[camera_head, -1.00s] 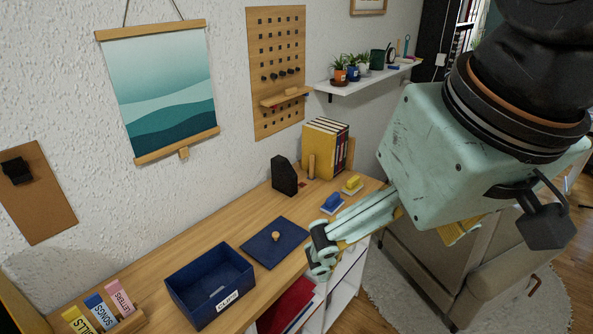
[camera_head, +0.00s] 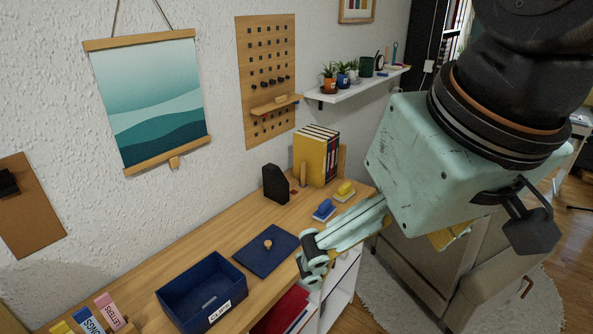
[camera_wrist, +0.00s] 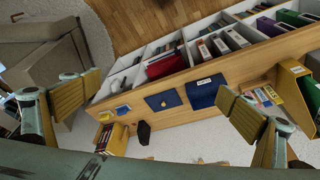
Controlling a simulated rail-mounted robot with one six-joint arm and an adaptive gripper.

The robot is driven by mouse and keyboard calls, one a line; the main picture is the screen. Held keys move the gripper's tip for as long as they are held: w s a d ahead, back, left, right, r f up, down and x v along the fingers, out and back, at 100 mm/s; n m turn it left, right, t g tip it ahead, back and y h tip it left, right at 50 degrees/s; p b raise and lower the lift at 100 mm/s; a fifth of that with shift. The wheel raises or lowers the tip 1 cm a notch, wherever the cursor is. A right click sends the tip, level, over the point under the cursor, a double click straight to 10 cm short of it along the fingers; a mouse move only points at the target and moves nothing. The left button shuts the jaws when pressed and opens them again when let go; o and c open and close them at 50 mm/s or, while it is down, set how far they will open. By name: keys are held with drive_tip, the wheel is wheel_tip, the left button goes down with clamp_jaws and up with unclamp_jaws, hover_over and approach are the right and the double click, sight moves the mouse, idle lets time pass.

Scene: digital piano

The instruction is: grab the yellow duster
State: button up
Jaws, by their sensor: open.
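The yellow duster (camera_head: 344,190) is a small yellow-handled block on a pale base. It lies near the right end of the wooden desk (camera_head: 215,228), just behind the blue duster (camera_head: 324,208). In the wrist view the yellow duster (camera_wrist: 104,116) is small and left of centre, beside the blue one (camera_wrist: 123,110). My gripper (camera_head: 313,262) is over the desk's front edge, nearer the camera than both dusters and touching neither. In the wrist view its fingers (camera_wrist: 160,90) are spread wide with nothing between them.
A navy lid (camera_head: 267,251) and an open navy box labelled CLIPS (camera_head: 203,292) lie left of the dusters. Shelving with folders is below the desk. A sofa (camera_wrist: 48,60) is off the desk's end.

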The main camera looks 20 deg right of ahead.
drive_tip(key=shift+c, duration=0.9)
drive_tip(key=c, duration=1.4)
drive_tip(key=shift+o, duration=0.2)
drive_tip(key=shift+w, duration=0.1)
